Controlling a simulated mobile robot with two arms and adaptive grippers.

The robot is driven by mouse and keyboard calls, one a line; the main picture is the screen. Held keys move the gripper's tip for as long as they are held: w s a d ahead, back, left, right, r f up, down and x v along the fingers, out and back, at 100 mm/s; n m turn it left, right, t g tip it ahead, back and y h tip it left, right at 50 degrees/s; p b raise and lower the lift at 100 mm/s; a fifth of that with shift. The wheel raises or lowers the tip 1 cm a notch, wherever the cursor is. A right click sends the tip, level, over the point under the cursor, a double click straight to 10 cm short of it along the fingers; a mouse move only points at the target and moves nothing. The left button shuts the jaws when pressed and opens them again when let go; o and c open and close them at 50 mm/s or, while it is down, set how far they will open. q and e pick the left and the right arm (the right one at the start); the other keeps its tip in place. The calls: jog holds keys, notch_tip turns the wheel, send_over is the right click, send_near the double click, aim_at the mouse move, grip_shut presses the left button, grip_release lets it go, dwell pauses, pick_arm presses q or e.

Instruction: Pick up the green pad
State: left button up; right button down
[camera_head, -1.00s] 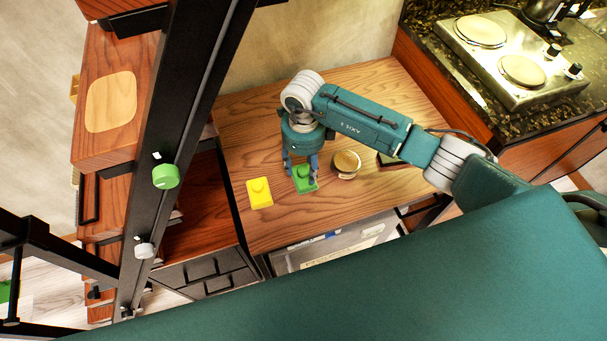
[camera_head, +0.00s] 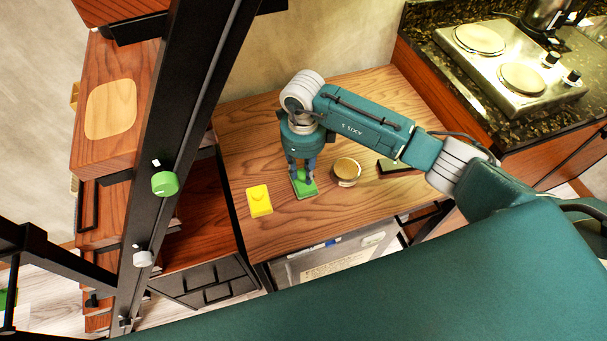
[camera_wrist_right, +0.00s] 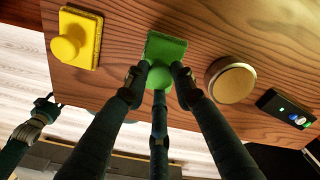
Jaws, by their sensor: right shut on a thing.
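The green pad (camera_head: 303,183) is a flat square with a round knob on top. It lies on the wooden tabletop (camera_head: 270,227), between a yellow pad and a round tin. My right gripper (camera_head: 303,175) points down over it with its fingers closed around the knob. In the right wrist view the fingers (camera_wrist_right: 160,78) press on the knob from several sides, and the flat part of the green pad (camera_wrist_right: 166,46) shows beyond them. I cannot tell any gap between pad and table. My left gripper is not seen in the head view.
The yellow pad (camera_head: 259,200) lies left of the green pad. The round tin (camera_head: 346,171) and a dark block (camera_head: 399,167) are to its right. A black post (camera_head: 184,128) with a green knob rises at left. A hotplate (camera_head: 510,62) stands on the counter at right.

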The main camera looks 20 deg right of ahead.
aim_at(303, 173)
notch_tip(303, 173, up, 18)
jog(key=b, duration=0.3)
jog(key=shift+r, duration=0.1)
jog(key=c, duration=2.5)
grip_release()
jog(key=shift+o, duration=0.2)
